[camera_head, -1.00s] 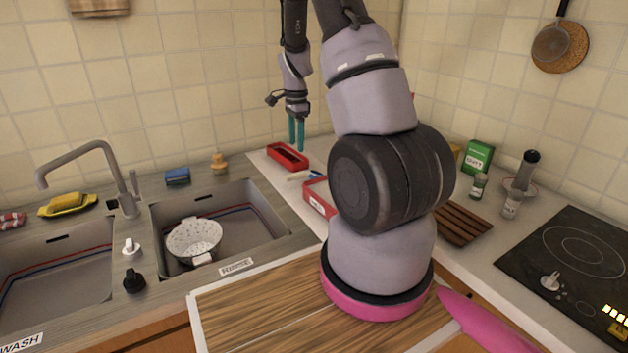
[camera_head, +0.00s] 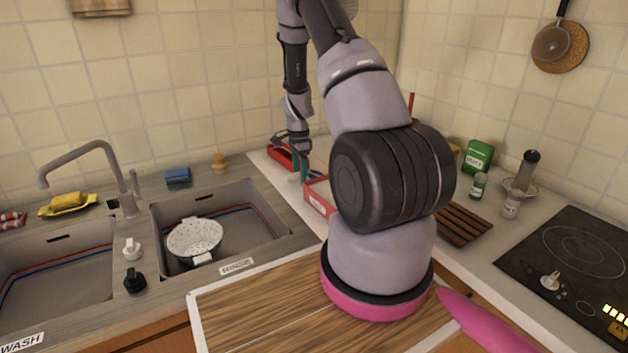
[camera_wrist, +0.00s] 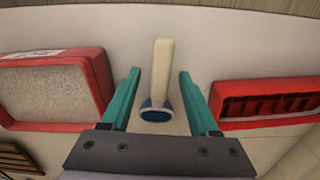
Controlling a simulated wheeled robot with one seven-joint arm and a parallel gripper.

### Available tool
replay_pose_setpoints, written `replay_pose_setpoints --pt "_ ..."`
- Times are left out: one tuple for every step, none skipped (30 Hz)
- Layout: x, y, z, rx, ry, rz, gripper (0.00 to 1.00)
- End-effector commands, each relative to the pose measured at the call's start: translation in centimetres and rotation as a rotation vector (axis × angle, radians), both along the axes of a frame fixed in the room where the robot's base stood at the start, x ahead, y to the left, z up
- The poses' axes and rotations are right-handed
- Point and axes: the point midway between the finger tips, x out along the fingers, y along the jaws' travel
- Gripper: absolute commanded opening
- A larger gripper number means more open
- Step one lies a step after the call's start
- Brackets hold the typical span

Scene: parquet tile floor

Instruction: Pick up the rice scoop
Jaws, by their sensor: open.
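The rice scoop (camera_wrist: 162,72) lies on the white counter in the wrist view. It has a pale straight handle pointing up the picture and a blue-rimmed head at the lower end. My gripper (camera_wrist: 161,76) is open, with one teal finger on each side of the scoop and a gap to it on both sides. In the head view my gripper (camera_head: 304,170) is low over the counter between two red boxes; my own arm and fingers hide most of the scoop there.
A red box with a grainy pale face (camera_wrist: 50,92) is left of the fingers; a red slotted tray (camera_wrist: 268,104) is close to the right finger. In the head view, a sink with a white colander (camera_head: 194,238) is left, a wooden rack (camera_head: 463,224) and black hob (camera_head: 570,262) right.

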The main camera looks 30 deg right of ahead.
Motion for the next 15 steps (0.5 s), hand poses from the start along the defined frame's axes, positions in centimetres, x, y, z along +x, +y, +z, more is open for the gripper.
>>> replay_pose_setpoints --pt "0.03 -0.03 -0.08 0.000 -0.001 0.000 0.61" --pt "0.04 -0.02 -0.09 0.000 -0.001 0.000 0.61" --pt "0.05 -0.02 -0.07 0.000 -0.002 0.000 0.61" --pt "0.05 -0.02 -0.06 0.000 -0.002 0.000 0.61" --pt "0.05 -0.01 -0.06 0.000 -0.002 0.000 0.61" --pt "0.05 -0.01 -0.06 0.000 -0.001 0.000 0.61" --pt "0.04 -0.01 -0.05 0.000 -0.001 0.000 0.50" --pt "0.04 -0.01 -0.05 0.000 -0.001 0.000 0.38" --pt "0.04 -0.01 -0.05 0.000 -0.001 0.000 0.23" --pt "0.04 0.00 -0.05 0.000 -0.001 0.000 0.12" --pt "0.04 0.00 -0.05 0.000 -0.001 0.000 0.00" --pt "0.04 0.00 -0.04 0.000 -0.001 0.000 0.00" --pt "0.04 0.00 -0.04 0.000 -0.001 0.000 0.00" --pt "0.04 0.00 -0.04 0.000 -0.001 0.000 0.00" --pt "0.04 0.00 -0.04 0.000 -0.001 0.000 0.00"
